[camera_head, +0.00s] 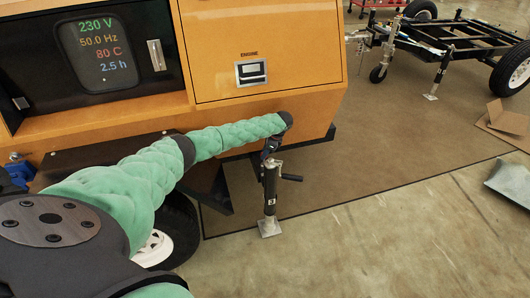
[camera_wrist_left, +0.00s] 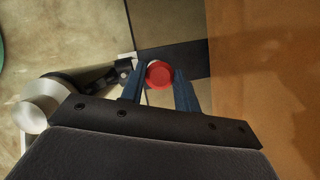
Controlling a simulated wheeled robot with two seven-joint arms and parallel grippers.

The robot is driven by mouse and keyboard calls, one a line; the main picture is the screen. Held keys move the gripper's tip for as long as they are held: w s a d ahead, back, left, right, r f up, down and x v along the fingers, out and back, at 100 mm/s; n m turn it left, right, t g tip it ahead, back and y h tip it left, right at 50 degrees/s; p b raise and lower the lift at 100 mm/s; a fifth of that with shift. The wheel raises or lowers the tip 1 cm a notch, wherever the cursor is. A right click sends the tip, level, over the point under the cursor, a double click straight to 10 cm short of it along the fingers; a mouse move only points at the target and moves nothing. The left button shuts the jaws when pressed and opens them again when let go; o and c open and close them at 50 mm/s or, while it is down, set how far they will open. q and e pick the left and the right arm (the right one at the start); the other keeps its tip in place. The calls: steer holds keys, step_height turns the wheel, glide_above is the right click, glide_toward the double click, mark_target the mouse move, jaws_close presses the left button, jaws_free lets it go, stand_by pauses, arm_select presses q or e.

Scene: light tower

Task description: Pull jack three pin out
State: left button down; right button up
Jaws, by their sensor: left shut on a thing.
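Jack three (camera_head: 269,190) is a black upright post with a side handle and a square metal foot on the floor. It stands beside the orange light tower's lower corner and bears a small white mark. My left gripper (camera_head: 268,150) is at the jack's top, small and dark in the head view. In the left wrist view the left gripper's blue fingers (camera_wrist_left: 161,82) are shut on a round red knob (camera_wrist_left: 159,74), which looks like the pin's head. The pin's shaft is hidden beneath the knob. My right gripper is not in view.
The orange tower body (camera_head: 262,48) stands directly behind the gripper, with a display panel (camera_head: 101,52) at left. A tower wheel (camera_head: 165,235) is left of the jack. A black trailer frame (camera_head: 455,45) and cardboard (camera_head: 505,123) lie at right. Floor in front is clear.

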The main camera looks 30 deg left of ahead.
arm_select(q)
steer(key=c, duration=1)
jaws_free()
steer(key=shift+w+r, duration=0.1)
steer(key=shift+r, duration=0.2)
steer(key=shift+f, duration=0.1)
steer(key=v, duration=0.8)
steer(key=shift+f, duration=0.1)
